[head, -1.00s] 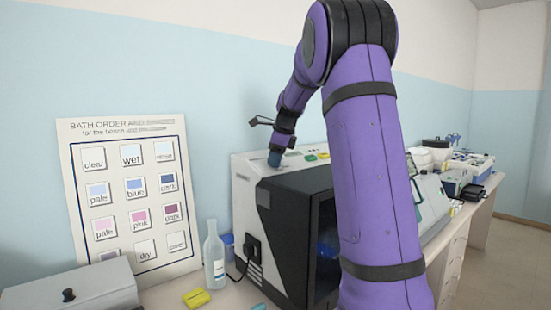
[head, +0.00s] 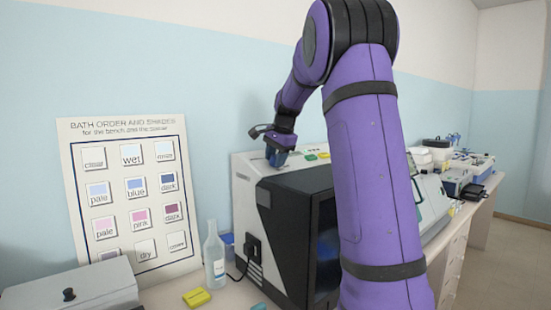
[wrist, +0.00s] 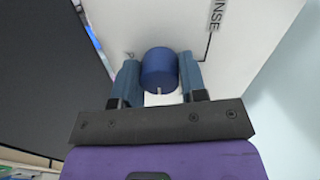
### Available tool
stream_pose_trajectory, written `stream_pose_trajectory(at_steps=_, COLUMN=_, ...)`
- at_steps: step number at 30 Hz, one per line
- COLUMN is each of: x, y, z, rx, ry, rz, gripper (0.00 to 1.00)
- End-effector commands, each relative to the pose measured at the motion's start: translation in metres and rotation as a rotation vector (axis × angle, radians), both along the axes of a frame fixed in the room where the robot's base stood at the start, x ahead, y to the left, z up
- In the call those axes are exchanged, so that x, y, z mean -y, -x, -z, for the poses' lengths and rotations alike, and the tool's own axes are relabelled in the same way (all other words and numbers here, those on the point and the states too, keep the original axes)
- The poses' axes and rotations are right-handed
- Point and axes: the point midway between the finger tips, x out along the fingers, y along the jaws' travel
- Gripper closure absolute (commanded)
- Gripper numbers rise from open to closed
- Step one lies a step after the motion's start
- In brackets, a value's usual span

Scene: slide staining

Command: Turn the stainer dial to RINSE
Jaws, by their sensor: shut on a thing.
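The stainer (head: 247,205) is a pale box with a dark front, standing on the bench against the wall. My gripper (head: 276,158) is at its top panel. In the wrist view my gripper (wrist: 159,80) is shut on a round blue dial (wrist: 159,66), with one finger on each side. A short pale mark shows on the dial's near edge. The printed letters "INSE" (wrist: 217,17) and a thin black line stand on the panel to the upper right of the dial. In the head view the dial is hidden by my gripper.
A glass bottle (head: 214,255) and a yellow block (head: 196,298) stand left of the stainer. A chart board (head: 128,195) leans on the wall, with a grey box (head: 75,290) in front. Small green and yellow items (head: 316,155) lie on the stainer's top.

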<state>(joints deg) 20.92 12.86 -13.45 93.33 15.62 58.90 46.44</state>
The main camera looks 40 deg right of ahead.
Motion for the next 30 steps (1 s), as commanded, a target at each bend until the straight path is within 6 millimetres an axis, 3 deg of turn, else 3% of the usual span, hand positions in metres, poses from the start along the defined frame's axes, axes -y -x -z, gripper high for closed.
stream_pose_trajectory(at_steps=30, x=0.0011, y=0.0031, z=0.0001, rx=-0.019, ry=0.356, rz=-0.894, gripper=0.85)
